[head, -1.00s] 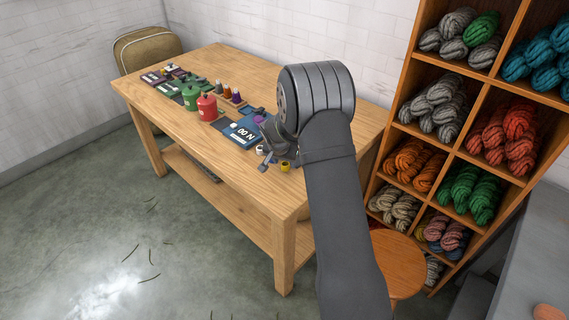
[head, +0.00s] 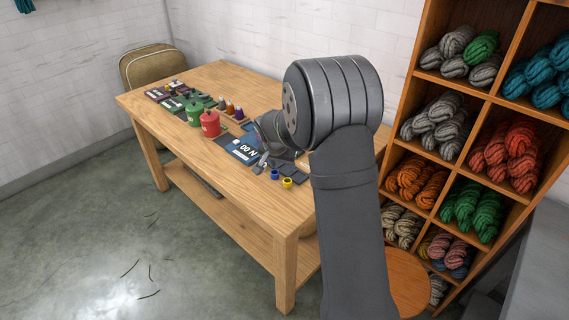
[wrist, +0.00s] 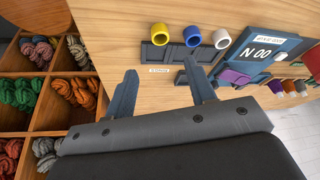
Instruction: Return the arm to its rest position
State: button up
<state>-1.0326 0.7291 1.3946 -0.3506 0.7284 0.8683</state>
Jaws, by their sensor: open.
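My arm (head: 345,215) reaches from the bottom of the head view toward the wooden table. Its large round joint (head: 335,100) hides part of the tabletop and much of the wrist. My gripper (wrist: 160,80) is open in the wrist view, with its two dark fingers apart and nothing between them. The fingers point at the tabletop near a dark tray (wrist: 156,55). A yellow ring (wrist: 160,33), a blue ring (wrist: 191,36) and a white ring (wrist: 221,38) stand along the tray, apart from the fingers.

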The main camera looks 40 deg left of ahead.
aim_at(287, 187)
jog(key=shift+f, duration=0.1)
jog(key=x, duration=1.1)
jog(key=shift+w+a+f, duration=0.2)
jog(key=shift+w+f, duration=0.1)
jog(key=shift+r, duration=1.5)
